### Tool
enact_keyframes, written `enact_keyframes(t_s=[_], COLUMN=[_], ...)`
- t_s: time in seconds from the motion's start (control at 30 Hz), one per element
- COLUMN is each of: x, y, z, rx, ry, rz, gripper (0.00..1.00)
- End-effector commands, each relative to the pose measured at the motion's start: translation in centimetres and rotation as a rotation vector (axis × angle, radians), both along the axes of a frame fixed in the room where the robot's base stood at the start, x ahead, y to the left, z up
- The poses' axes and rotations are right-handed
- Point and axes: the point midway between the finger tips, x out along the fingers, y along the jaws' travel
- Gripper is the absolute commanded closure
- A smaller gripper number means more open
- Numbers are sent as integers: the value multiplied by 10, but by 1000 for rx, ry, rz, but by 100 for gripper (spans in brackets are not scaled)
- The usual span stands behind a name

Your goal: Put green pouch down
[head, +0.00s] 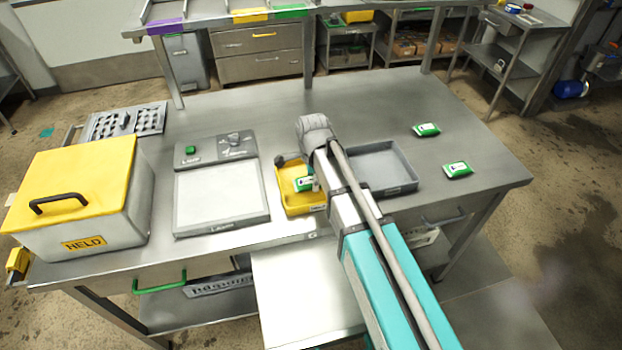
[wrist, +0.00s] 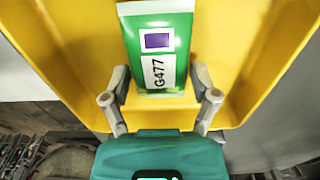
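A green pouch (wrist: 158,50) with a white label reading G477 and a purple square lies in the yellow tray (wrist: 62,45). The head view also shows this pouch (head: 303,184) inside the yellow tray (head: 290,206), partly behind my arm. In the wrist view my gripper (wrist: 160,76) is low over the tray. Its two fingers stand apart on either side of the pouch's near end, with slim yellow gaps beside the pouch, so it looks open. Two other green pouches, the upper (head: 426,129) and the lower (head: 457,169), lie on the table's right side.
A grey tray (head: 408,184) sits right of the yellow one. A scale (head: 222,200) stands to the left, then a yellow-lidded box marked HELD (head: 84,225) and a perforated rack (head: 105,122). The table (head: 370,95) is clear at the back.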

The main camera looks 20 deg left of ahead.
Motion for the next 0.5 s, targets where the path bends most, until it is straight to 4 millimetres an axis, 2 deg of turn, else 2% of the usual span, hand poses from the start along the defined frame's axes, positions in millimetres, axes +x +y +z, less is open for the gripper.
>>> enact_keyframes(t_s=[0.03, 0.07, 0.5], x=[0, 0, 0], y=[0, 0, 0], z=[0, 0, 0], rx=[0, 0, 0], ry=[0, 0, 0], rz=[0, 0, 0], gripper=[6, 0, 0])
